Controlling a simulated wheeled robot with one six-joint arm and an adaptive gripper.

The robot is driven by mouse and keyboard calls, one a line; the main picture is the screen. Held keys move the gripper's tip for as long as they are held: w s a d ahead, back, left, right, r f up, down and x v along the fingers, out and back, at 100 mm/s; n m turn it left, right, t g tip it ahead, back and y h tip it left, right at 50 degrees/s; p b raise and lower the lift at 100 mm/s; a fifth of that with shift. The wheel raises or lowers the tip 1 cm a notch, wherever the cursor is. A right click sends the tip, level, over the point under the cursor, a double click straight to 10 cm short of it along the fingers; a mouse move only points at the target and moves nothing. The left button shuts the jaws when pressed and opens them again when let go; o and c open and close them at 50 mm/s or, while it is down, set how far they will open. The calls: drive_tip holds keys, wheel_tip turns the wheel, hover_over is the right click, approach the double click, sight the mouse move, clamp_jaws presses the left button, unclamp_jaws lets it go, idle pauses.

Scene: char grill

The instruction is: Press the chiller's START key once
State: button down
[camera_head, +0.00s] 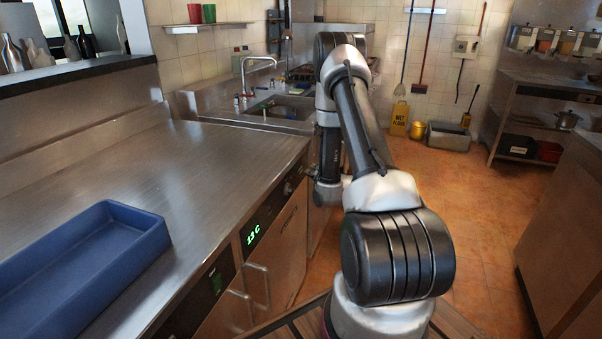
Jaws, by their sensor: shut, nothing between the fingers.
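The steel counter unit has a dark control strip along its front edge. A green display (253,234) reading "13 C" is on that strip. Nearer to me, a dark panel (198,301) carries a small green-lit part (215,283); its lettering is too small to read, so I cannot tell which part is the START key. My arm reaches away from me and bends down near the sink end of the counter. My gripper (310,172) is small and dark there, shut and empty, beside the counter's front, farther off than the display. I cannot tell whether it touches anything.
A blue tray (150,238) lies on the counter (200,160) at the left. Door handles (262,284) stick out below the strip. A sink (285,108) is beyond. A yellow sign (399,118) and bucket (418,130) stand at the back. The tiled floor (490,220) at right is open.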

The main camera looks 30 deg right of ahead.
drive_tip(key=shift+s+d, duration=0.8)
drive_tip(key=shift+s, duration=0.2)
drive_tip(key=shift+s+d, duration=0.75)
drive_tip(key=shift+s, duration=0.25)
